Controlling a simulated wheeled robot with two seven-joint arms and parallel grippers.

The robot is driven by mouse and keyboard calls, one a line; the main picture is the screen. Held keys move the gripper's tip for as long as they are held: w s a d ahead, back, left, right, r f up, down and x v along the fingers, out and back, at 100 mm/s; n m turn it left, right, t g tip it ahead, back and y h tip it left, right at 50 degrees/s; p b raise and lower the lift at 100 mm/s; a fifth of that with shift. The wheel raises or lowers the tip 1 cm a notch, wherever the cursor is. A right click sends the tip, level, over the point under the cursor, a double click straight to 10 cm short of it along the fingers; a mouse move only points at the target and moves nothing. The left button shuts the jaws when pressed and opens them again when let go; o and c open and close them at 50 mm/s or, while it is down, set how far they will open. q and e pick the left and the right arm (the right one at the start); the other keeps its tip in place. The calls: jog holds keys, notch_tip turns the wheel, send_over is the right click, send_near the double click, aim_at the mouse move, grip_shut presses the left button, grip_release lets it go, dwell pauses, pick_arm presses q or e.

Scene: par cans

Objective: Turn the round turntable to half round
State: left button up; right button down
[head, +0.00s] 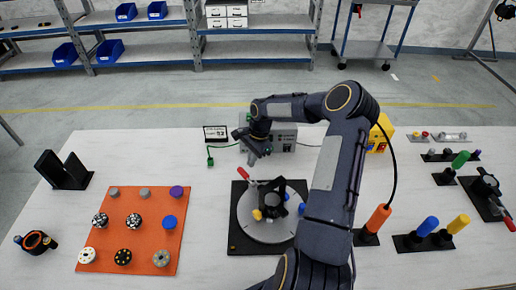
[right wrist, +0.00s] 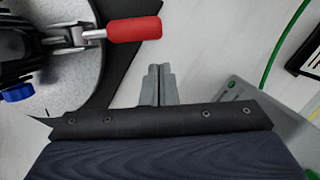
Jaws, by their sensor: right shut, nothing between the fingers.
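The round grey turntable (head: 250,226) sits on a black square base (head: 236,243) in the middle of the table. On it stand a black clamp with a red handle (head: 247,177), a yellow knob (head: 257,214) and blue knobs. The red handle (right wrist: 134,29) also shows in the right wrist view, with part of the turntable disc (right wrist: 85,82) at left. My right gripper (head: 252,162) is shut and empty beyond the turntable's far edge, apart from the handle. In the right wrist view its fingers (right wrist: 158,72) are together over bare table. My left gripper is out of view.
A grey box with a display (head: 283,138) stands behind my right gripper, with a green cable near it. An orange mat (head: 115,235) with several knobs lies left. Upright orange, blue and yellow handles (head: 427,226) stand right. Bare table lies between mat and turntable.

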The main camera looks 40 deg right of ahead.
jog(key=shift+a+r, duration=0.2)
jog(key=shift+a, duration=0.75)
jog(key=shift+a, duration=0.2)
jog(key=shift+w+a+n, duration=0.1)
jog(key=shift+a+n, duration=0.15)
jog(key=shift+n, duration=0.05)
jog(key=shift+a, duration=0.15)
